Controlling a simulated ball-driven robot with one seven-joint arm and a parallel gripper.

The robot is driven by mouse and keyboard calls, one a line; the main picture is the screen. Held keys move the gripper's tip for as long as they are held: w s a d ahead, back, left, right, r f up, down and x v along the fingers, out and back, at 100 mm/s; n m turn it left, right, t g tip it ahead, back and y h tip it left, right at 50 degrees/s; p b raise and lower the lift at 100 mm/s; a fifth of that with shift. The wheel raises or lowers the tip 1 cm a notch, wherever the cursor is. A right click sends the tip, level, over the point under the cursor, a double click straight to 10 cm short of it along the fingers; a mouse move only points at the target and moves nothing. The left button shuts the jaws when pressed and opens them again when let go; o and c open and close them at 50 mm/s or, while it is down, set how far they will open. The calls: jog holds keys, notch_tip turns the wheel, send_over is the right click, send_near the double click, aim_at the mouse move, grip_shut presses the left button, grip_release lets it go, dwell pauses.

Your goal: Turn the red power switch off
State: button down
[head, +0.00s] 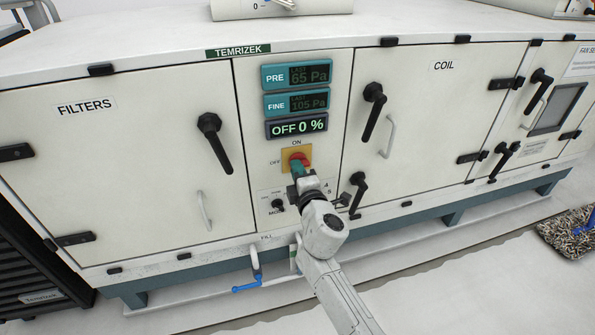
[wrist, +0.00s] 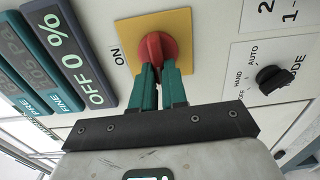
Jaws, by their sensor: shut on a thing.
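The red power switch (head: 298,159) sits on a yellow square plate (head: 285,161) on the white cabinet front, below the displays. It shows large in the wrist view (wrist: 156,50), on its yellow plate (wrist: 125,27). My gripper (head: 297,168) reaches up to it from below. In the wrist view the green fingers of my gripper (wrist: 160,72) are shut on the lower part of the red switch knob, one on each side. The "ON" label is above the plate and "OFF" is to its left in the head view. The lowest display (head: 297,126) reads "OFF 0 %".
A black mode knob (head: 278,205) is below the switch, close to my gripper. Black door handles (head: 214,142) and (head: 373,111) stick out on both sides. A blue-levered valve (head: 250,284) hangs below. Brown rubble-like matting (head: 570,233) lies on the floor at right.

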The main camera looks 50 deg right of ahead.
jog(key=shift+f, duration=0.1)
jog(key=c, duration=1.2)
grip_release()
jog(key=shift+o, duration=0.2)
jog(key=v, duration=1)
jog(key=shift+s+a, duration=0.3)
